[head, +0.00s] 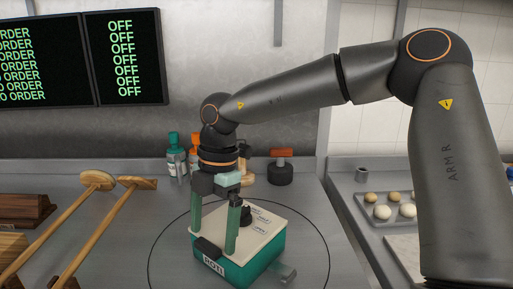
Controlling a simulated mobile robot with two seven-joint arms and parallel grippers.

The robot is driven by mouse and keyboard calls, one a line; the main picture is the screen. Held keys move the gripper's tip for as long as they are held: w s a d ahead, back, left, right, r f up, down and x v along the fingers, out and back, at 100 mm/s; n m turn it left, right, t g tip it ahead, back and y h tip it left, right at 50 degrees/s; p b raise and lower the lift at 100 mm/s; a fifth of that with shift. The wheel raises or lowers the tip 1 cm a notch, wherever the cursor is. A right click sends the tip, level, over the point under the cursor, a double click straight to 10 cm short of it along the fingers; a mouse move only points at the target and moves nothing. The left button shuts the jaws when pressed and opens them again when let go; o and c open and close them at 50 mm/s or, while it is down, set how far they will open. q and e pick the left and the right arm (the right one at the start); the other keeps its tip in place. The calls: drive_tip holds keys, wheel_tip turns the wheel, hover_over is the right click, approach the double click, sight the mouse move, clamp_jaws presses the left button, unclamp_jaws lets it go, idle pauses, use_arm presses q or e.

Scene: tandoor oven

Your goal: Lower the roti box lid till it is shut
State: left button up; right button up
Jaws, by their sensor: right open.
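The roti box (262,257) is a teal box with a "ROTI" label on its front, standing on the counter inside a dark circle line. Its cream lid (262,228) lies over the top and looks close to flat. I see no clear gap under it, but my gripper hides part of the lid and its near left edge. A black knob and small printing show on the lid. My right gripper (214,244) points down over the box's left part. Its two green fingers are apart, one on each side of bare space, near a black front tab (207,248). My left gripper is out of view.
Bottles (177,160) and an orange-topped dark jar (281,167) stand behind the box. Long wooden tools (98,215) lie at left. A tray (376,223) with several dough balls is at right.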

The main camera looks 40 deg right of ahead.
drive_tip(key=shift+d+r+p, duration=0.25)
drive_tip(key=shift+r+p, duration=0.75)
drive_tip(key=shift+r, duration=0.2)
drive_tip(key=shift+d+r+p, duration=0.2)
drive_tip(key=shift+r+p, duration=0.75)
drive_tip(key=shift+r, duration=0.25)
use_arm(q)
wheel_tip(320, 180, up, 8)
drive_tip(key=p, duration=0.5)
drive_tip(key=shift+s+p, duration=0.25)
drive_tip(key=shift+p, duration=0.15)
use_arm(e)
wheel_tip(320, 180, up, 7)
drive_tip(key=shift+d, duration=0.4)
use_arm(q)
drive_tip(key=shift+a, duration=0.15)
use_arm(e)
drive_tip(key=shift+w, duration=0.1)
